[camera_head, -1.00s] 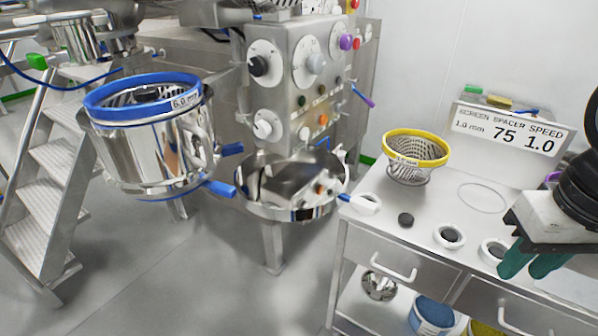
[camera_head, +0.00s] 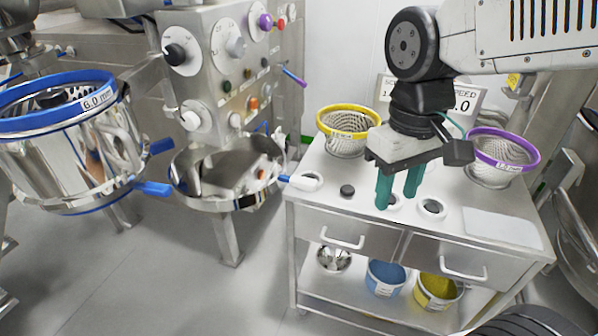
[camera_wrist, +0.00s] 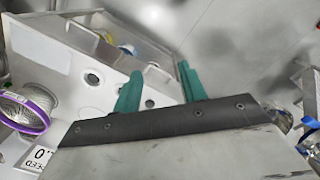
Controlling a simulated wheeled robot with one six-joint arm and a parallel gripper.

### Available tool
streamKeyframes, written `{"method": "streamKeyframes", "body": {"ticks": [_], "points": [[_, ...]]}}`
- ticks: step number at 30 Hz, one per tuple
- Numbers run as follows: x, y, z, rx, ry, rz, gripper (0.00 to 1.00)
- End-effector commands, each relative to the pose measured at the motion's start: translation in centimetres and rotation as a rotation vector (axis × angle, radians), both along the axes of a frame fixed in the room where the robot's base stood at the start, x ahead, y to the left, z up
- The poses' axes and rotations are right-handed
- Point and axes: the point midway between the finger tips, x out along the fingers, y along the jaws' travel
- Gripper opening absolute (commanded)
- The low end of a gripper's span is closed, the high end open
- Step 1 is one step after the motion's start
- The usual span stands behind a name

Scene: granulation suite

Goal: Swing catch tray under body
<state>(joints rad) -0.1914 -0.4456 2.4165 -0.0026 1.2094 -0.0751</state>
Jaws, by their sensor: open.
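The catch tray (camera_head: 218,203), a round shallow steel dish, hangs under the control panel in the head view, left of the trolley. My gripper (camera_head: 398,190), with teal fingers, is open and empty above the trolley top, right of the tray. It also shows in the wrist view (camera_wrist: 160,88).
The floor at left front is open.

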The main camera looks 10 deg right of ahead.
Motion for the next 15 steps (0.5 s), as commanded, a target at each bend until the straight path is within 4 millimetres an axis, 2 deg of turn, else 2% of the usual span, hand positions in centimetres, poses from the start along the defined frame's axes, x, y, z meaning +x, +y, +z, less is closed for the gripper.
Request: {"method": "streamKeyframes", "body": {"ticks": [1, 3, 9, 12, 15], "points": [[1.9, 1.4, -0.2, -0.003, 0.021, 0.075, 0.42], [4.3, 3.3, -0.4, -0.001, 0.034, 0.184, 0.42], [10.6, 8.5, -1.1, 0.01, 0.04, 0.496, 0.42], [13.3, 10.3, -0.8, 0.018, 0.013, 0.636, 0.42], [14.5, 10.6, 0.3, 0.023, -0.031, 0.728, 0.42]]}}
